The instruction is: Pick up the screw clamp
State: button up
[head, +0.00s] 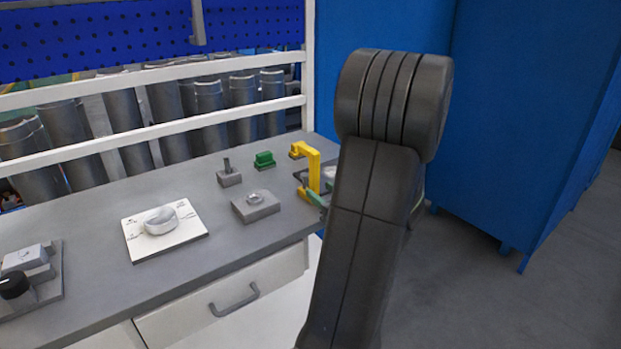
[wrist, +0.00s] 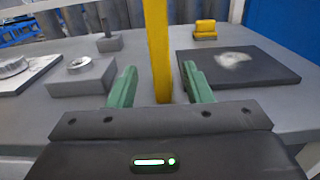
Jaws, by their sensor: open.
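The yellow screw clamp (head: 313,172) stands upright near the right end of the grey bench in the head view. In the wrist view its yellow bar (wrist: 157,50) rises between my fingers and runs out of the top of the picture. My gripper (wrist: 158,75) is open, with one green finger to each side of the bar and a visible gap on both sides. In the head view a green finger (head: 315,196) shows beside the clamp's foot; my dark arm hides the rest of the gripper.
A dark plate with a pale patch (wrist: 235,60) lies right of the bar, with a small yellow block (wrist: 205,29) behind it. A grey block with a ring (head: 255,206), a peg block (head: 229,176), a green block (head: 264,160) and a white dial panel (head: 163,231) stand left.

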jog(key=shift+x, duration=3.4)
grip_shut()
